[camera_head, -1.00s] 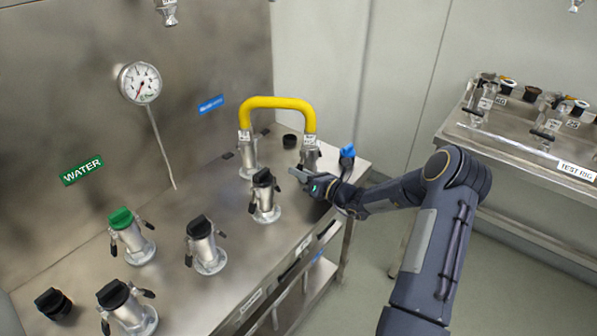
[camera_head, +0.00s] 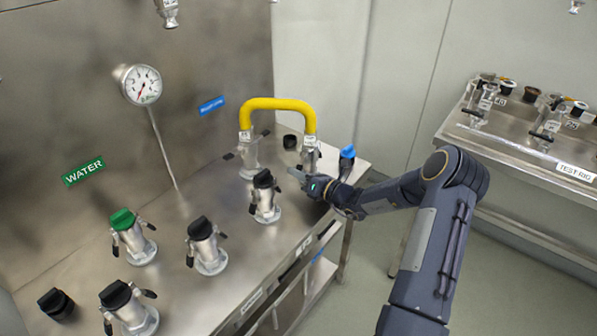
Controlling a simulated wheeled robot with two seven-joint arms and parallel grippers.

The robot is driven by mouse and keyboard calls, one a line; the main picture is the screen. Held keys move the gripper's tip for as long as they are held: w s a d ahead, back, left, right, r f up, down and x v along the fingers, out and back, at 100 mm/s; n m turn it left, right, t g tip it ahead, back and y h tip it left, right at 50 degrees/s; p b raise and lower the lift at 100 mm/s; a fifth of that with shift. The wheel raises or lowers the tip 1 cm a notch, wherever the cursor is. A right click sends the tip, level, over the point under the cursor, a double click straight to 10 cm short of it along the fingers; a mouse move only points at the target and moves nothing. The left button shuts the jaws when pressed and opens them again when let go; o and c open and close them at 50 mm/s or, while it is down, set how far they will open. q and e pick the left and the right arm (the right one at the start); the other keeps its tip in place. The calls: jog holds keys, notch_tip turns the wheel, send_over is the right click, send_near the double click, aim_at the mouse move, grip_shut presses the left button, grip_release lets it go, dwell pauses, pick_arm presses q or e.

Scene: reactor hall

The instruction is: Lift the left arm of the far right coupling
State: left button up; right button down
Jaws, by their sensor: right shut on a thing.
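The far right coupling (camera_head: 310,157) is a metal fitting at the back right of the bench, under the right end of a yellow hose loop (camera_head: 278,103). My right gripper (camera_head: 297,175) is at its lower front side, coming in from the right. The gripper is shut on a small part there, which appears to be the coupling's left arm. The fingers hide that arm, so its angle cannot be told. The matching coupling (camera_head: 248,155) under the hose's left end shows its dark arms spread out. My left gripper is not in view.
A black-capped coupling (camera_head: 264,197) stands just left of my gripper. More capped couplings, one green (camera_head: 124,222), stand at the front left. A blue-topped part (camera_head: 347,155) is close behind my wrist. The test rig bench (camera_head: 560,165) is at right, with open floor between.

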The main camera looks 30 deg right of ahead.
jog(key=m+p, duration=0.1)
jog(key=r+m+p, duration=0.1)
jog(key=a+m+p, duration=0.1)
jog(key=shift+s+a+r, duration=0.1)
jog(key=shift+s+r, duration=0.15)
jog(key=shift+r, duration=0.1)
jog(key=m+p, duration=0.1)
jog(key=r+m+p, duration=0.1)
jog(key=a+m+p, duration=0.1)
jog(key=m, duration=0.1)
jog(key=shift+s+r, duration=0.2)
jog(key=shift+r, duration=0.1)
jog(key=shift+a+r+m+p, duration=0.1)
jog(key=shift+r+m+p, duration=0.3)
jog(key=shift+m+p, duration=0.5)
jog(key=shift+d+r+m+p, duration=0.1)
jog(key=shift+r+m+p, duration=0.5)
jog(key=shift+m, duration=0.5)
jog(key=shift+a+r+m+p, duration=0.1)
jog(key=shift+r+m+p, duration=0.15)
jog(key=shift+m+p, duration=0.7)
jog(key=c, duration=1.8)
grip_release()
jog(key=shift+b+v, duration=0.75)
jog(key=shift+v, duration=3.25)
